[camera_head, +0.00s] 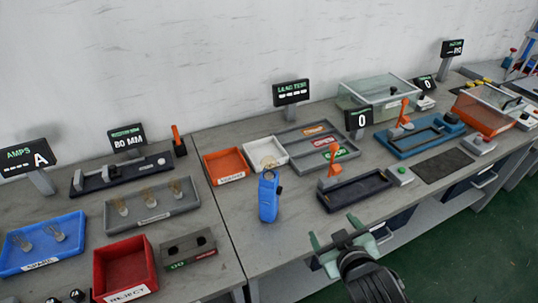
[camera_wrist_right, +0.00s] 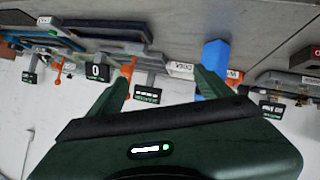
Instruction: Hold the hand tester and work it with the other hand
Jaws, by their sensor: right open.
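The hand tester (camera_head: 268,198) is a blue upright device with a dark knob at its upper side, standing on the grey bench near its front edge. My right gripper (camera_head: 335,243) is open and empty at the bench's front edge, to the right of the tester and apart from it. In the right wrist view, which looks upside down, the blue tester (camera_wrist_right: 215,62) shows beyond the right-hand green finger, and nothing is between the fingers (camera_wrist_right: 160,85). My left gripper is in neither view.
An orange tray (camera_head: 207,168), a white tray (camera_head: 283,157) and grey trays stand behind the tester. A dark fixture (camera_head: 355,192) with an orange lever is to its right. A red reject bin (camera_head: 98,270) and grey block (camera_head: 187,243) are to its left. Bench around the tester is clear.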

